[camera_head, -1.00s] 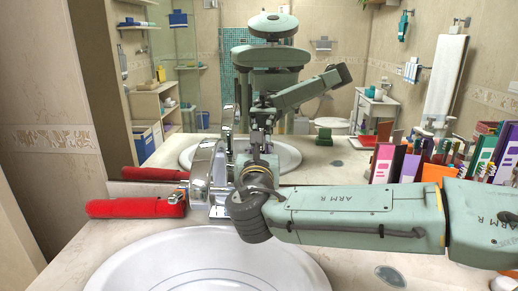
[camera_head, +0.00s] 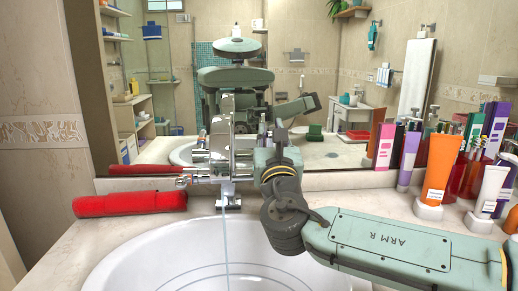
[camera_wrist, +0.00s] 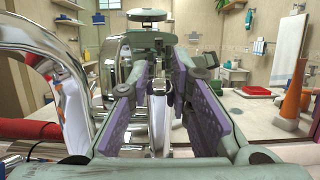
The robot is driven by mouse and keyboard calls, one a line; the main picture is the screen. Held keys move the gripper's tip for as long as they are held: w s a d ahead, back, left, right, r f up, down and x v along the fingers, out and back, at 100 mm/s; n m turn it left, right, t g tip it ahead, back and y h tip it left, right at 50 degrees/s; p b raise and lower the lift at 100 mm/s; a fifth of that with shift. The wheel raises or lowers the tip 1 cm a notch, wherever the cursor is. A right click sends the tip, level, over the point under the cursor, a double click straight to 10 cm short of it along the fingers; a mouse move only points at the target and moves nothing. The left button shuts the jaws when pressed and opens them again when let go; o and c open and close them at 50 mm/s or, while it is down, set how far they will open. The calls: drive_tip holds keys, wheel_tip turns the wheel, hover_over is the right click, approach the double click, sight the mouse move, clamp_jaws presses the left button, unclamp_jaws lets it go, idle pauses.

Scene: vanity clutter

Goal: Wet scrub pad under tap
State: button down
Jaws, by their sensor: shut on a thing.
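The chrome tap (camera_head: 222,135) stands behind the sink, with a thin stream of water (camera_head: 226,245) falling from its spout into the white basin (camera_head: 165,262). My gripper (camera_head: 262,150) is at the tap's right side, partly hidden by my own wrist. In the wrist view my gripper (camera_wrist: 164,75) has its two purple-padded fingers closed around a chrome part of the tap, apparently its handle (camera_wrist: 160,118). The tap's curved chrome body (camera_wrist: 45,45) fills the left of that view. I cannot identify the scrub pad; a green block shows only as a reflection in the mirror (camera_head: 365,100).
The mirror closes off the back.

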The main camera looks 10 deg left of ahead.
drive_tip(key=shift+s+f+t+y+b, duration=0.25)
drive_tip(key=shift+f+t+y+b, duration=0.05)
drive_tip(key=shift+b, duration=0.25)
drive_tip(key=shift+s+r, duration=0.1)
drive_tip(key=shift+r, duration=0.05)
drive_tip(key=c, duration=1.4)
unclamp_jaws()
drive_tip(key=shift+c, duration=0.2)
drive_tip(key=v, duration=0.7)
drive_tip(key=shift+s, duration=0.2)
drive_tip(key=shift+d, duration=0.1)
